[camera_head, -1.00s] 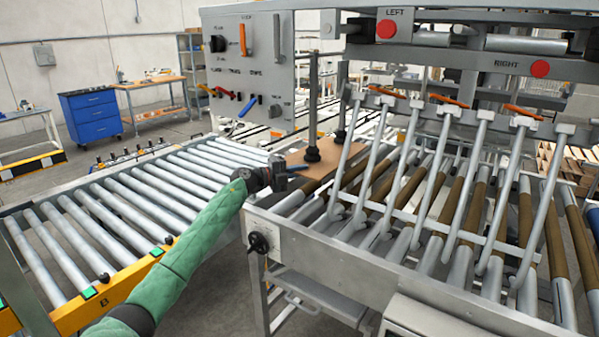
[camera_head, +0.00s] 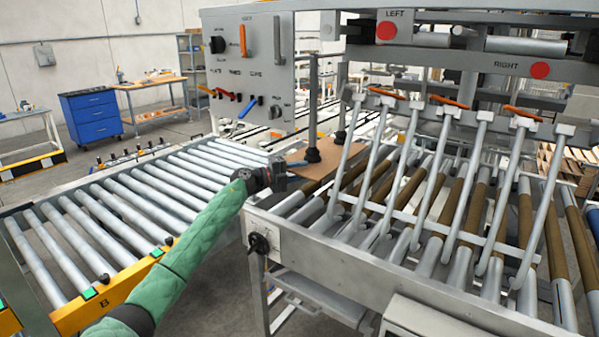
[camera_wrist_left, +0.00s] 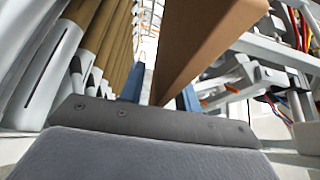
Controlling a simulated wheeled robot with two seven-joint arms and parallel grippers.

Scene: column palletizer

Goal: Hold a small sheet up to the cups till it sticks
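The small brown cardboard sheet (camera_head: 318,171) lies nearly flat beneath the black suction cups. The front cup (camera_head: 313,155) and the rear cup (camera_head: 340,137) hang on upright rods above it. I cannot tell whether either cup touches the sheet. My left gripper (camera_head: 297,165) is at the sheet's near left edge. In the left wrist view the sheet (camera_wrist_left: 195,40) runs between the two blue fingers (camera_wrist_left: 160,92), which appear shut on it, though the contact itself is not clear. My right gripper is not in view.
A roller conveyor (camera_head: 128,290) with a yellow front rail lies left. Right of my arm stands a metal frame (camera_head: 330,262) with rollers and several slanted bars. A control panel (camera_head: 255,75) with levers rises behind the sheet. A blue cabinet (camera_head: 91,115) stands far back.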

